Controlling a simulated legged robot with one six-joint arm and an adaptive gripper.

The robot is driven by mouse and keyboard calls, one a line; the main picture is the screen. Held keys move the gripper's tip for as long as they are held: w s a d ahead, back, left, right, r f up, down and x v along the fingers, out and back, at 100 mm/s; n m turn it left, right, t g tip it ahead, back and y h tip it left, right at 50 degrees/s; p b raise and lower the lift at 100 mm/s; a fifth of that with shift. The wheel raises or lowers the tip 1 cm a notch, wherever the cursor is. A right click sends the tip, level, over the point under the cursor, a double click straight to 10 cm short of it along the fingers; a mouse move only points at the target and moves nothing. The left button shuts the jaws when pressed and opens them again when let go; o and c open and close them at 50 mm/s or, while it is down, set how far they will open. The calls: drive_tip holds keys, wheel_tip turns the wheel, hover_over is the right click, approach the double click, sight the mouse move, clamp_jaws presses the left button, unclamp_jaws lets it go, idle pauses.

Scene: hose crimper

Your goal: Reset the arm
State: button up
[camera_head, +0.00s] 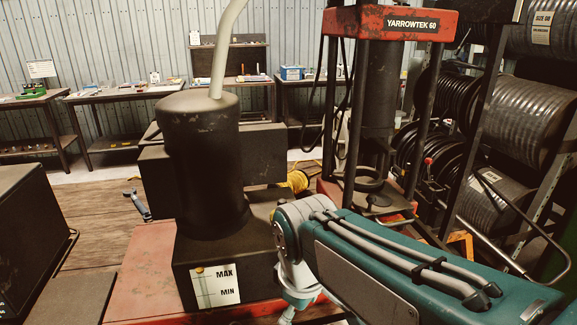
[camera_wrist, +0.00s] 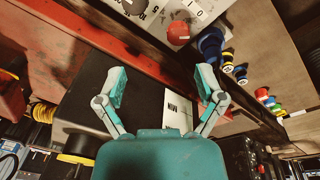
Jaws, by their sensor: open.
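My gripper (camera_wrist: 162,82) shows in the wrist view with its two teal and grey fingers spread wide apart. Nothing is between the fingertips. Behind them is a dark box with a white level label (camera_wrist: 177,108). In the head view my teal arm reaches in from the lower right and bends down at a grey joint. My gripper's fingers cannot be made out there. The black cylinder (camera_head: 205,165) on its dark base, with a MAX and MIN label (camera_head: 216,285), stands just left of my arm.
The red crimper press (camera_head: 388,20) stands behind my arm. Hose reels (camera_head: 530,125) fill the right side. A red knob (camera_wrist: 178,33) and a panel edge lie above the fingers in the wrist view. Coloured round parts (camera_wrist: 210,42) sit to the right. Workbenches line the back wall.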

drive_tip(key=s+d+m+t, duration=0.2)
drive_tip(key=s+d+m, duration=0.1)
drive_tip(key=d+m, duration=0.2)
drive_tip(key=s+d+m+t, duration=0.2)
drive_tip(key=s+d+m, duration=0.2)
drive_tip(key=d, duration=0.5)
drive_tip(key=shift+s+m, duration=0.25)
drive_tip(key=shift+m, duration=0.65)
drive_tip(key=shift+d, duration=0.15)
